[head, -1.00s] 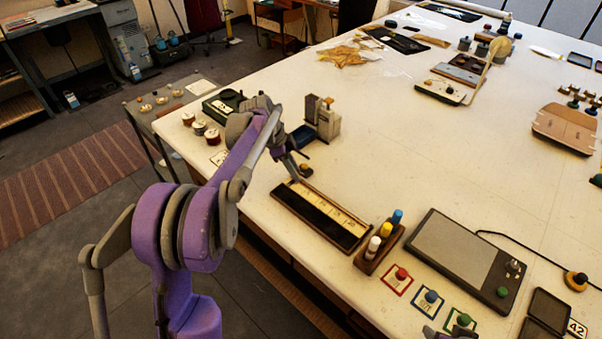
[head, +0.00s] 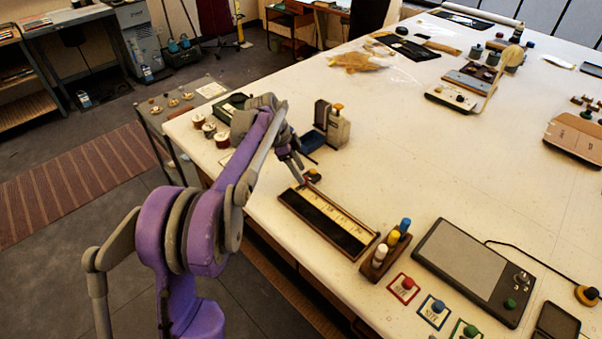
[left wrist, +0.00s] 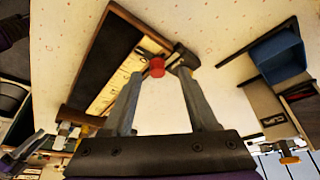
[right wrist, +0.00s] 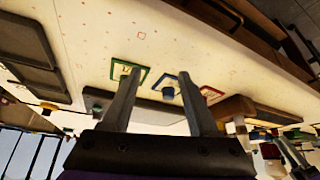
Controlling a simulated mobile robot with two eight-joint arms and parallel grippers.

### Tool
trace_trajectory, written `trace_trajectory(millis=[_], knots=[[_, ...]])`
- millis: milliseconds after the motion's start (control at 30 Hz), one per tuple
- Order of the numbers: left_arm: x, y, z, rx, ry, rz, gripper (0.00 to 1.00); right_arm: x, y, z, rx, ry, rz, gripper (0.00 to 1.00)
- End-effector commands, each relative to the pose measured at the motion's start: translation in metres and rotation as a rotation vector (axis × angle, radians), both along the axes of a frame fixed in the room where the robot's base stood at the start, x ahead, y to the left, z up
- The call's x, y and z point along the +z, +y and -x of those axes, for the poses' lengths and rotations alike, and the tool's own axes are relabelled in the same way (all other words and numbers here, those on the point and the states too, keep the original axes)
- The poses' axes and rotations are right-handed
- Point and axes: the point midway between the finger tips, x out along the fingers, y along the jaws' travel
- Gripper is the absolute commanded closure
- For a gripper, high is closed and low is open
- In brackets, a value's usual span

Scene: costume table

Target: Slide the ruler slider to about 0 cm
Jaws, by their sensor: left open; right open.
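The ruler (head: 345,231) is a cream scale in a long dark wooden frame near the table's front edge. It also shows in the left wrist view (left wrist: 112,93). A red slider knob (left wrist: 157,67) is at one end of the scale, the far end in the head view. My left gripper (head: 304,180) is over that end, pointing down. In the left wrist view its open fingers (left wrist: 160,72) appear on either side of the red knob; contact cannot be told. My right gripper (right wrist: 158,75) is open and empty, seen only in the right wrist view.
A block with coloured pegs (head: 384,256) stands at the ruler's near end. A dark panel (head: 472,268) and framed buttons (head: 403,289) lie to its right. A grey-beige device (head: 336,128) and a blue tray (head: 310,138) stand beyond the far end. The table's middle is clear.

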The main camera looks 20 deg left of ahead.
Motion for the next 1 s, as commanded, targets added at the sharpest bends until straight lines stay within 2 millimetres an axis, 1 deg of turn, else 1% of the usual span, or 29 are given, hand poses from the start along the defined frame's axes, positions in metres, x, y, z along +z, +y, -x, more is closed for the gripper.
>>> trace_trajectory(millis=[33, 200, 300, 400, 500, 600, 1000], knots=[[0.010, 0.004, 0.002, 0.002, 0.000, 0.000, 0.41, 0.001, 0.000, 0.000, 0.000, -0.001, 0.000, 0.40], [0.044, 0.017, 0.007, 0.003, -0.002, -0.001, 0.41, 0.003, 0.000, -0.001, 0.000, -0.003, 0.000, 0.40], [0.060, 0.023, 0.010, 0.004, -0.001, 0.000, 0.41, 0.004, 0.000, -0.002, 0.000, -0.004, 0.000, 0.40], [0.072, 0.028, 0.012, 0.002, -0.001, -0.001, 0.41, 0.005, 0.000, -0.002, 0.000, -0.005, 0.000, 0.40], [0.080, 0.031, 0.014, 0.001, 0.000, 0.000, 0.41, 0.006, 0.000, -0.003, 0.000, -0.005, 0.000, 0.40], [0.082, 0.032, 0.014, 0.001, 0.000, 0.000, 0.41, 0.006, 0.000, -0.003, 0.000, -0.005, 0.000, 0.40], [0.082, 0.032, 0.014, 0.001, 0.000, 0.000, 0.41, 0.006, 0.000, -0.003, 0.000, -0.005, 0.000, 0.40]])
